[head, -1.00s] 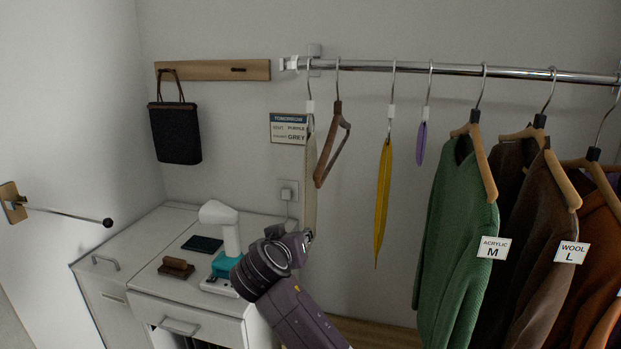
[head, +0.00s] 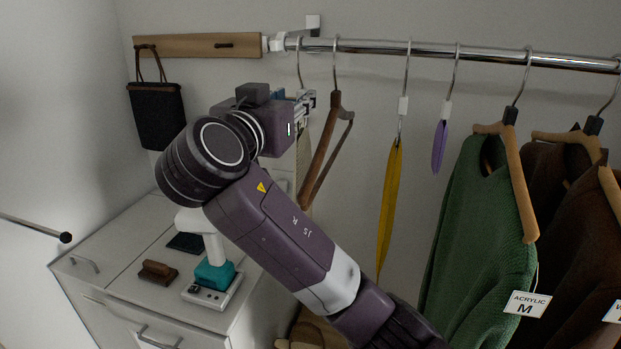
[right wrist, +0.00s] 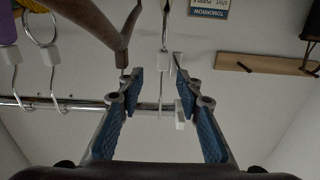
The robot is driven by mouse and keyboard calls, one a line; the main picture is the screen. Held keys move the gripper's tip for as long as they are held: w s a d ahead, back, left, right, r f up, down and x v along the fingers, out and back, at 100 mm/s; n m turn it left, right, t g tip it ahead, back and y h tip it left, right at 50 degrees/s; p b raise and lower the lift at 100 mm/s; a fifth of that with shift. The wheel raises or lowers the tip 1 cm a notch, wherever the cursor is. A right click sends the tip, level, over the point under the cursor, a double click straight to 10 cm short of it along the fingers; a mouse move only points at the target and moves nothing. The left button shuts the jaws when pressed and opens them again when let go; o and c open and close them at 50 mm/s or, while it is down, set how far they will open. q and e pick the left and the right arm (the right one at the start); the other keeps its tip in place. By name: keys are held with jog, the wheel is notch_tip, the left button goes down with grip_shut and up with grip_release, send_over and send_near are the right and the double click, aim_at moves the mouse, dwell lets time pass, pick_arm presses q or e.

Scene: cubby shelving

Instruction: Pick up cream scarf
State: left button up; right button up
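The cream scarf (head: 303,158) hangs as a narrow pale strip from the leftmost hanger on the rail in the head view, mostly hidden behind my right arm. My right gripper (head: 306,104) is raised at the upper part of that hanger, just below the rail. In the right wrist view my right gripper (right wrist: 158,73) is open, its blue-padded fingers apart with a thin metal hanger stem (right wrist: 162,95) showing between them. I cannot tell whether the fingers touch it. The scarf's cloth is not clear in that view. My left gripper is not in view.
A brown wooden hanger (head: 322,150) hangs close right of the gripper. Further right are a yellow scarf (head: 389,205), a purple one (head: 439,147) and a green sweater (head: 480,240). The rail (head: 430,48) runs above; a white cabinet (head: 120,265) stands below left.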

aim_at(300, 93)
jog(key=shift+w+d+r, duration=0.1)
jog(key=shift+w+d, duration=0.1)
jog(key=shift+w, duration=0.3)
jog(key=p+x, duration=0.3)
jog(key=shift+w+a+r+p, duration=0.1)
jog(key=shift+r+p, duration=0.05)
jog(key=shift+p, duration=0.25)
jog(key=shift+w+d+f+p, duration=0.15)
jog(key=shift+w+p, duration=0.1)
jog(key=shift+w, duration=0.35)
jog(key=shift+w+d+f+p, duration=0.15)
jog(key=shift+w+d+p, duration=0.1)
jog(key=shift+w, duration=0.35)
jog(key=shift+w+f, duration=0.1)
jog(key=shift+w, duration=0.2)
jog(key=shift+s, duration=0.1)
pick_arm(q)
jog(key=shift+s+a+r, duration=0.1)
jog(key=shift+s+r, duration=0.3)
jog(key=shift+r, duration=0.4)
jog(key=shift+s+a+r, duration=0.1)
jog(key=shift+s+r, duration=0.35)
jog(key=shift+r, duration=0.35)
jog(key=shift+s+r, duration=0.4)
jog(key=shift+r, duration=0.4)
pick_arm(e)
grip_shut()
